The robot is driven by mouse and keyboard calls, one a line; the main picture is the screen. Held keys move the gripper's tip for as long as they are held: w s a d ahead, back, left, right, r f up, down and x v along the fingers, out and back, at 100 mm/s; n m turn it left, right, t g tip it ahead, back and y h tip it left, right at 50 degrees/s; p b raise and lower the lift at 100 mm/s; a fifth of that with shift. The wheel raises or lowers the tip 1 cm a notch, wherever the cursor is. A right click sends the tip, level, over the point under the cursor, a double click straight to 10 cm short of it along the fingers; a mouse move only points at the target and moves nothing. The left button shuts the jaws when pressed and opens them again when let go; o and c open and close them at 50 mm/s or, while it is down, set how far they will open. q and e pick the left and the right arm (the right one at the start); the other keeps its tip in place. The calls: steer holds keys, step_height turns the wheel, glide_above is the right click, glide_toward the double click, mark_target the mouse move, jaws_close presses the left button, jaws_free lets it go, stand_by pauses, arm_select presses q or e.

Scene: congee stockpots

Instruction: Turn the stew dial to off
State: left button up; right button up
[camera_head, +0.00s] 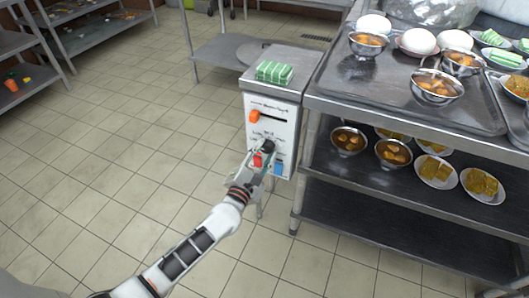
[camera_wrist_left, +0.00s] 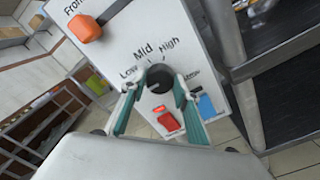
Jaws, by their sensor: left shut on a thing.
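The black round dial (camera_head: 268,146) is on the front of a white control panel (camera_head: 284,112); it also shows in the left wrist view (camera_wrist_left: 159,78). The words Low, Mid and High are printed around its upper side. I cannot tell for sure where the dial points. My left gripper (camera_head: 262,156) reaches the panel from below. In the left wrist view its two teal fingers (camera_wrist_left: 158,90) are shut on the dial, one on each side. My right gripper is not in view.
An orange slider knob (camera_head: 254,116) is above the dial. A red switch (camera_head: 257,160) and a blue switch (camera_head: 278,168) are below. A green-striped cloth (camera_head: 274,72) lies on top of the unit. A steel cart (camera_head: 400,120) with bowls and plates stands close on the right. Floor at left is clear.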

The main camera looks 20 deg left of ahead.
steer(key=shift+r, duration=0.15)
arm_select(q)
steer(key=o, duration=0.9)
steer(key=shift+o, duration=1)
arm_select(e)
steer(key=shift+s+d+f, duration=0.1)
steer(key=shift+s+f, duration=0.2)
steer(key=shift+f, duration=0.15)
arm_select(q)
steer(key=shift+s+f, duration=0.1)
steer(key=shift+s, duration=0.3)
steer(key=s, duration=1.1)
steer(key=shift+a, duration=0.2)
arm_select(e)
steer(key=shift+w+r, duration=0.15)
